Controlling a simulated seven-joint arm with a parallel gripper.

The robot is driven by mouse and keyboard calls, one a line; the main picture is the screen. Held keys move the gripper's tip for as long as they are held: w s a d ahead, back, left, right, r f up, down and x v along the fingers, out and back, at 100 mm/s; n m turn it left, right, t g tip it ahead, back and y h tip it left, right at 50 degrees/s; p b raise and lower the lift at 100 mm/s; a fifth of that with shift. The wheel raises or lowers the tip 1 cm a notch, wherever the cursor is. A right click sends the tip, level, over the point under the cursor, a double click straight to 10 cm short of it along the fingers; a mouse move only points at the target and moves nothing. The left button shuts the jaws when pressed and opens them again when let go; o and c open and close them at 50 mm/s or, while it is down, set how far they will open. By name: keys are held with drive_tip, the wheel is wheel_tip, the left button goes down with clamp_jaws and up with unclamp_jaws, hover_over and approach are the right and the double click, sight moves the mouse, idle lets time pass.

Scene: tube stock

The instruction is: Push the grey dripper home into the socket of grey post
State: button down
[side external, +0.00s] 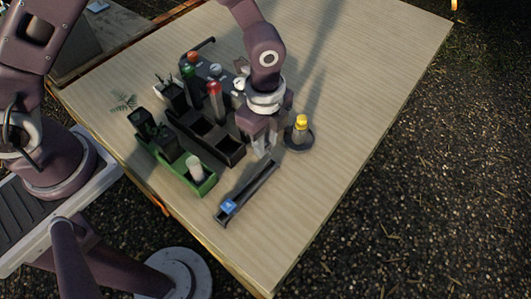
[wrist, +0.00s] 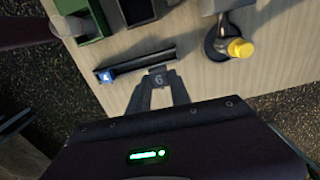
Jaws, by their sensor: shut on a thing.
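My gripper (side external: 262,147) is over the table between a black tray and a yellow-topped piece. In the wrist view its fingers (wrist: 160,84) are shut on a small dark grey piece marked 6 (wrist: 158,78), which looks like the grey dripper. Its lower end is hidden, and I cannot tell whether it touches anything below. I cannot single out the grey post with certainty. A grey block (wrist: 226,4) shows at the top edge of the wrist view, beside the yellow-topped piece.
The yellow-topped piece (side external: 301,123) stands in a dark round dish (side external: 299,143) right of my gripper. A narrow black tray with a blue tag (side external: 247,192) lies in front. A green tray (side external: 201,188) holds a white cylinder (side external: 195,168). A red-topped tube (side external: 214,95) stands behind. The table's right side is clear.

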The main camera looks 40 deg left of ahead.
drive_tip(key=w+a+r+m, duration=0.3)
drive_tip(key=a+m, duration=0.3)
drive_tip(key=m, duration=0.3)
drive_tip(key=w+a+r+m, duration=0.2)
drive_tip(key=a+r+m, duration=0.25)
drive_tip(key=m, duration=0.35)
drive_tip(key=shift+a+f, duration=0.2)
drive_tip(key=shift+f, duration=1.25)
drive_tip(key=shift+a+f, duration=0.2)
drive_tip(key=shift+f, duration=1.2)
drive_tip(key=shift+f, duration=0.2)
drive_tip(key=c, duration=1.1)
unclamp_jaws()
wheel_tip(320, 180, up, 7)
